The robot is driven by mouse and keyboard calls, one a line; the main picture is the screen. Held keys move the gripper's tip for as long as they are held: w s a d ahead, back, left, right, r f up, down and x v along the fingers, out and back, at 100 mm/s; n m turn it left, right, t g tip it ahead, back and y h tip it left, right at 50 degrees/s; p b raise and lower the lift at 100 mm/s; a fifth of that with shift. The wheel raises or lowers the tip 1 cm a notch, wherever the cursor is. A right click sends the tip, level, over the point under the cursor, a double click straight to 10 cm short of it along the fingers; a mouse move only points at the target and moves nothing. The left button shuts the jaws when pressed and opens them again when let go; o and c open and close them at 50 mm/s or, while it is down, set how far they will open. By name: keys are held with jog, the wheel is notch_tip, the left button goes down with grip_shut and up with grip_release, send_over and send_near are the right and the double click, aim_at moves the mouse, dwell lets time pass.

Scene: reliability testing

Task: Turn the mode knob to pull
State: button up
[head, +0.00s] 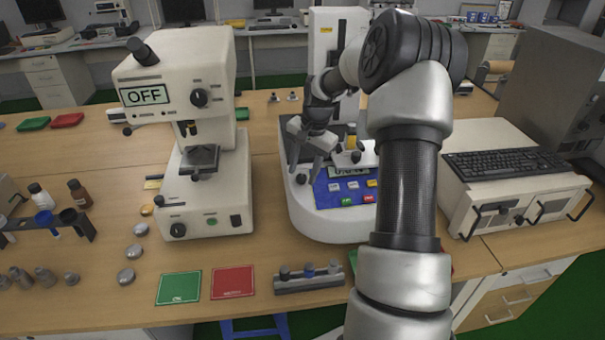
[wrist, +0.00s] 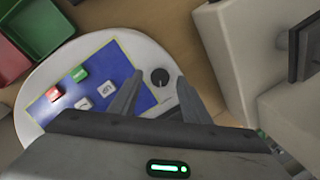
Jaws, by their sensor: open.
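The mode knob appears as a small black round dial with a light pointer line (wrist: 160,77) on the white base of the test machine (wrist: 170,52). In the head view the dark knob (head: 302,179) sits on the base, left of the blue control panel (head: 335,198). My gripper (head: 305,172) points down over it, fingers spread and empty. In the wrist view the open fingertips (wrist: 158,80) lie on either side of the knob, with a gap to each. I cannot tell how high they are above it. The knob's labels are not readable.
The blue panel with several buttons (wrist: 80,75) lies beside the fingers. A white machine reading OFF (head: 205,130) stands to the left. A block holding small parts (head: 308,280) and green and red mats (head: 179,287) lie in front. A keyboard (head: 505,163) is at right.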

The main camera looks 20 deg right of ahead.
jog(key=shift+w+a+f, duration=0.1)
jog(key=shift+f, duration=0.55)
jog(key=c, duration=1)
jog(key=shift+c, duration=0.2)
jog(key=shift+r+n, duration=0.1)
jog(key=shift+n, duration=0.3)
jog(key=n+h, duration=0.1)
jog(key=n, duration=0.3)
jog(key=shift+w+a+n+g+p, duration=0.1)
jog(key=shift+n+g+p, duration=0.2)
jog(key=shift+g+p, duration=0.1)
jog(key=n+h, duration=0.1)
jog(key=n, duration=0.5)
jog(key=shift+a, duration=0.1)
